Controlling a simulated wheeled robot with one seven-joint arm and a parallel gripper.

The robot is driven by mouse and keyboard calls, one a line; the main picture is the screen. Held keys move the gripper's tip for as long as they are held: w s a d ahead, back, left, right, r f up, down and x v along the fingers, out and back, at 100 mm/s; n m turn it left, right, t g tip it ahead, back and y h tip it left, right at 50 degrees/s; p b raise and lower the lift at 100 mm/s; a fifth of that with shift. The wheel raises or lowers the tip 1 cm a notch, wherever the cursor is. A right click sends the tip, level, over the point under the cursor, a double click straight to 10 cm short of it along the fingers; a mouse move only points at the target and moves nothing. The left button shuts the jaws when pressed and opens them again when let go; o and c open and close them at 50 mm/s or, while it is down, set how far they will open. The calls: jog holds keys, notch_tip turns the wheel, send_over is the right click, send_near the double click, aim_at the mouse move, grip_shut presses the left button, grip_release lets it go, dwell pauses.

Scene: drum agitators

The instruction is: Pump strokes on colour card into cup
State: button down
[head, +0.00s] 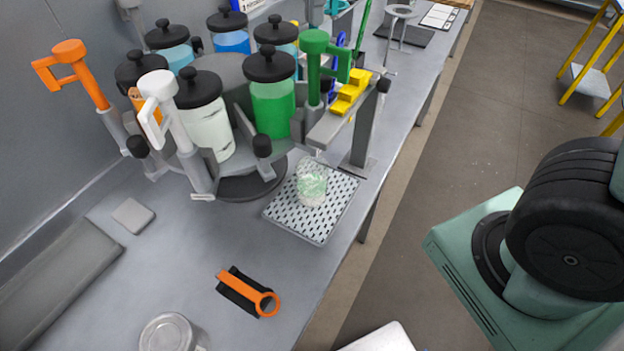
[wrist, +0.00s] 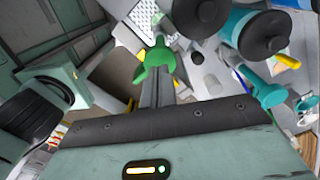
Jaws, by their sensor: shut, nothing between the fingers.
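A clear cup (head: 312,187) stands on a perforated drip tray (head: 283,222), under the outlet of the drum machine; pale green and white shows in it. A white card with dark print (head: 440,16) lies at the far end of the bench, too small to read. The machine carries several lidded jars, including a green one (head: 272,110) and a white one (head: 207,128), with pump handles in green (head: 316,45), white (head: 157,90) and orange (head: 70,55). In the wrist view my gripper (wrist: 157,88) is shut and empty, with a green handle (wrist: 152,62) close by; contact is unclear.
An orange-and-black tool (head: 248,292), a metal can (head: 168,333) and a grey pad (head: 133,215) lie on the near bench. A ring stand (head: 403,20) stands farther back. Open floor (head: 470,130) lies right of the bench.

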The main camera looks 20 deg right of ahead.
aim_at(315, 35)
jog(key=shift+f, duration=0.15)
jog(key=shift+f+b, duration=1.95)
jog(key=shift+f, duration=0.95)
jog(key=shift+r+p, duration=2.7)
jog(key=shift+r, duration=0.4)
jog(key=shift+f, duration=0.2)
